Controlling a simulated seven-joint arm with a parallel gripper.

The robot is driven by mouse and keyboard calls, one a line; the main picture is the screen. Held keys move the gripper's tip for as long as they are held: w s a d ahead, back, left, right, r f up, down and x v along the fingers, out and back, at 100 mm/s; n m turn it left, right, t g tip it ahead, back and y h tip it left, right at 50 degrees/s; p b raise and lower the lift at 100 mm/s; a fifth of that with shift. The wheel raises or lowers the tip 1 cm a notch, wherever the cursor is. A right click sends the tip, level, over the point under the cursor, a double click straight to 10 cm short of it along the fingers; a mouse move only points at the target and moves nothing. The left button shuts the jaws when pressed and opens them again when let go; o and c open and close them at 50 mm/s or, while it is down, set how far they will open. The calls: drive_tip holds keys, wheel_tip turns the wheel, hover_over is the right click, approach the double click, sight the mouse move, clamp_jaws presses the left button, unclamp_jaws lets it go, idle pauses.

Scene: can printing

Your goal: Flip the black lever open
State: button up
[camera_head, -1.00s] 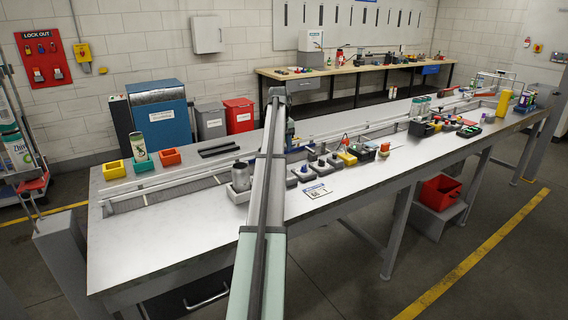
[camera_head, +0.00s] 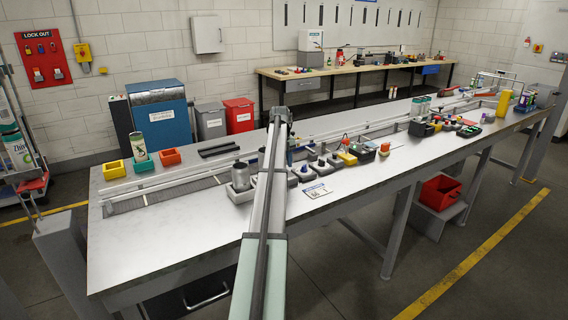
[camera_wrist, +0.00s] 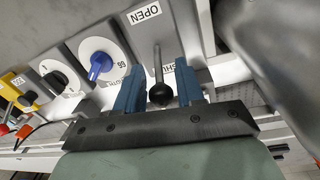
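The black lever (camera_wrist: 161,94) shows in the wrist view as a thin metal rod ending in a black ball. An OPEN label (camera_wrist: 143,14) lies above it, and a SHUT label (camera_wrist: 185,79) is partly covered at its right. My gripper (camera_wrist: 159,91) has its two blue fingers apart, one on each side of the ball. A gap shows on both sides, so the lever is between the fingers but not clamped. In the head view my arm hides the lever and most of the gripper.
A large grey rounded shape (camera_wrist: 275,45) fills the upper right. The long table (camera_head: 165,235) is bare at front left.

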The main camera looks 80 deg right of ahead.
clamp_jaws()
drive_tip(key=shift+a, duration=0.1)
idle(0.4)
drive_tip(key=shift+s+a+r+t+h, duration=0.15)
drive_tip(key=shift+s+a+t+h, duration=0.35)
drive_tip(key=shift+t+h, duration=0.3)
drive_tip(key=shift+s+a+t+h, duration=0.4)
drive_tip(key=shift+a+t+h, duration=0.1)
drive_tip(key=shift+t+h, duration=0.4)
drive_tip(key=shift+s+a+t+h, duration=0.3)
drive_tip(key=shift+s+t+h, duration=0.05)
drive_tip(key=shift+t+h, duration=0.55)
drive_tip(key=shift+s+a+t+h, duration=0.25)
drive_tip(key=shift+s+t+h, duration=0.05)
drive_tip(key=shift+t+h, duration=0.6)
